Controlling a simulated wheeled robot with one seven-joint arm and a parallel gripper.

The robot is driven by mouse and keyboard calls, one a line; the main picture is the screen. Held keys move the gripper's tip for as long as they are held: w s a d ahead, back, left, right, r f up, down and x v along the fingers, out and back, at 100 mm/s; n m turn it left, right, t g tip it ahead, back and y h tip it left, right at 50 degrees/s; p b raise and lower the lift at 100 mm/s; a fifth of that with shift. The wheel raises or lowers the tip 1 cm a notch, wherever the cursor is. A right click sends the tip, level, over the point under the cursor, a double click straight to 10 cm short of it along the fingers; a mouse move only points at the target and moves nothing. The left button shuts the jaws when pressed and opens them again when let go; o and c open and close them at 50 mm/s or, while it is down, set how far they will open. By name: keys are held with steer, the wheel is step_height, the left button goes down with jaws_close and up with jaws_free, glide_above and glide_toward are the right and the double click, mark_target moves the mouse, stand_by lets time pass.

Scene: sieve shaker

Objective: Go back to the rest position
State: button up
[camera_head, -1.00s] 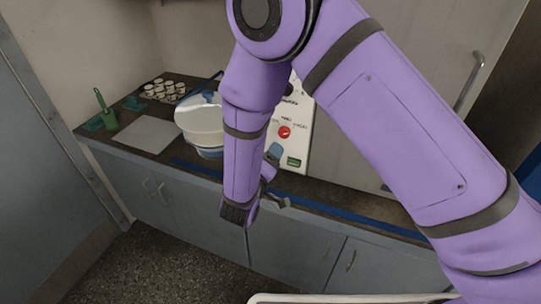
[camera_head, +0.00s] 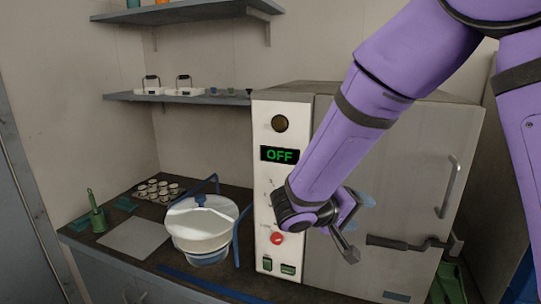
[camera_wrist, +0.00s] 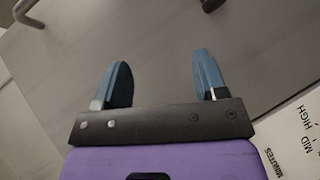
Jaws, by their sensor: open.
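My gripper (camera_head: 352,224) is at the end of my purple arm, in front of the grey cabinet door of the machine in the head view. In the wrist view my gripper (camera_wrist: 160,82) shows two blue fingertips spread apart with nothing between them. The machine (camera_head: 283,180) has a white front panel with a green "OFF" display (camera_head: 280,155) and a red knob (camera_head: 277,238). My arm hides part of that panel and the door.
A white lidded bowl (camera_head: 200,228) with a blue frame stands left of the machine on the dark counter. A grey mat (camera_head: 135,237), a green holder (camera_head: 98,219) and several small cups (camera_head: 157,188) are farther left. Shelves (camera_head: 185,97) hang above. A door handle (camera_head: 447,187) sticks out at right.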

steer(key=s+d+r+m+g+y, duration=0.2)
steer(key=s+d+r+g+y, duration=0.3)
steer(key=s+d+r, duration=0.5)
steer(key=s+d+r+t+y, duration=0.1)
steer(key=s+r+t+y, duration=0.3)
steer(key=s, duration=0.9)
steer(key=shift+y, duration=1.8)
steer(key=shift+f, duration=0.1)
